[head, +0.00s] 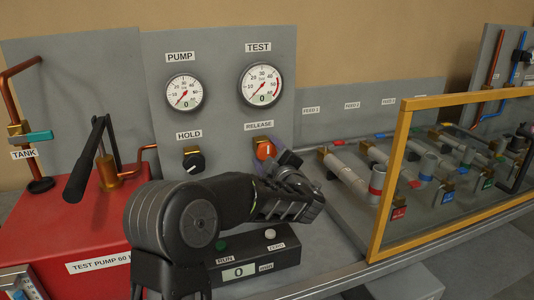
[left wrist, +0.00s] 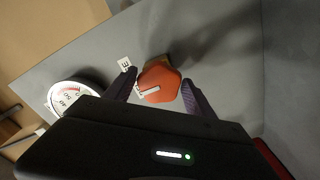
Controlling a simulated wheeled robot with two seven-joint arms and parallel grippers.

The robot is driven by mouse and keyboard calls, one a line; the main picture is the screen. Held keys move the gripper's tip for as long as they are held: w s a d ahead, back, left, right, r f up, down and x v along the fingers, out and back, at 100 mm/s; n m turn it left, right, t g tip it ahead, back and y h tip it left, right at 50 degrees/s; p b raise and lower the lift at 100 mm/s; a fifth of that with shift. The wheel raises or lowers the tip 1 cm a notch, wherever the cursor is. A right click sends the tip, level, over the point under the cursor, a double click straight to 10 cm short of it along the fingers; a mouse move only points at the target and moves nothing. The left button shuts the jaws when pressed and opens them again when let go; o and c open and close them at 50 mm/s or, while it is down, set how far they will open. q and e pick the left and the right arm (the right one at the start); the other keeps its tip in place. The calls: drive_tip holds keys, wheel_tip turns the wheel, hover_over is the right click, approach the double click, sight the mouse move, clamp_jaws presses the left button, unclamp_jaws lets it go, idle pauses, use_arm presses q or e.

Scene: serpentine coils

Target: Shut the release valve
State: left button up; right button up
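The release valve is an orange knob (head: 264,149) with a white mark, on the grey panel under the RELEASE label (head: 259,126). My left gripper (head: 281,165) is at the panel, just right of and below the knob in the head view. In the left wrist view the orange knob (left wrist: 160,80) shows between the two spread fingers of the left gripper (left wrist: 162,88), one on each side. I cannot tell whether either finger touches it. The knob's white mark is visible toward its lower left there. My right gripper is not clearly in view.
A black HOLD knob (head: 194,162) is left of the release knob. The TEST gauge (head: 261,85) and PUMP gauge (head: 184,93) are above, both near 0. A black box (head: 254,254) sits below. A yellow-framed clear guard (head: 392,180) stands right, before several pipes.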

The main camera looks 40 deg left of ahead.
use_arm(q)
drive_tip(key=shift+o, duration=0.8)
drive_tip(key=shift+s+d, duration=0.1)
drive_tip(key=b+v, duration=0.1)
drive_tip(key=v, duration=0.6)
drive_tip(key=shift+d, duration=0.25)
drive_tip(key=shift+s+r, duration=0.1)
drive_tip(key=shift+s, duration=0.05)
